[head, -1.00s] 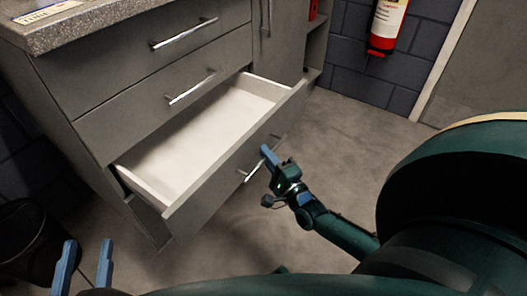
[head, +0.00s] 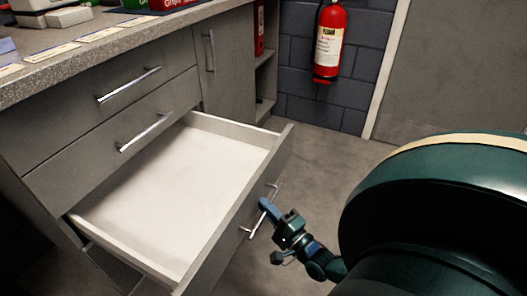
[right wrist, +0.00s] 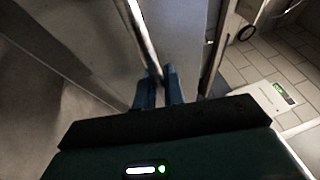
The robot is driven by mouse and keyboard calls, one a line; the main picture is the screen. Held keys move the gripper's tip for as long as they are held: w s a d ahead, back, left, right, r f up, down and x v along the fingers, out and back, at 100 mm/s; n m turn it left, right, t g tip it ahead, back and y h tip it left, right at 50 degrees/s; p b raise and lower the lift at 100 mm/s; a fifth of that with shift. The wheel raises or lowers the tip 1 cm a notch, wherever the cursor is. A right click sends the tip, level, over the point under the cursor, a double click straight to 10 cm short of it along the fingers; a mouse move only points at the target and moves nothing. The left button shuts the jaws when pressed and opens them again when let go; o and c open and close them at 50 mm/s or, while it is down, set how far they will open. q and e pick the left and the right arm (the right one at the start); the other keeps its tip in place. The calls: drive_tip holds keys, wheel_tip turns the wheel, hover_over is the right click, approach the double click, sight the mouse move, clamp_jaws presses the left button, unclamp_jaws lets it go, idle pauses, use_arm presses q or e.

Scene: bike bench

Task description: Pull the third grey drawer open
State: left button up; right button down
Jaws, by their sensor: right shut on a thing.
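The third grey drawer (head: 235,222) is pulled well out of the cabinet in the head view, and its pale inside is empty. My right gripper (head: 264,207) is at the drawer's front, shut on its metal bar handle (head: 256,222). In the right wrist view the handle (right wrist: 143,38) runs down to the blue fingertips (right wrist: 160,85). The fingers hide part of the handle. My left gripper is not in view now.
Two shut drawers with bar handles (head: 130,85) sit above, under a speckled worktop (head: 60,62) with boxes. A fire extinguisher (head: 329,42) hangs on the dark block wall. Bare floor (head: 310,160) lies right of the drawer.

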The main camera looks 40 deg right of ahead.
drive_tip(key=c, duration=1.5)
unclamp_jaws()
drive_tip(key=s+f+p, duration=0.1)
drive_tip(key=s+f, duration=0.1)
drive_tip(key=s, duration=1.1)
drive_tip(key=shift+f+p, duration=0.2)
drive_tip(key=shift+p, duration=0.15)
drive_tip(key=shift+a, duration=0.1)
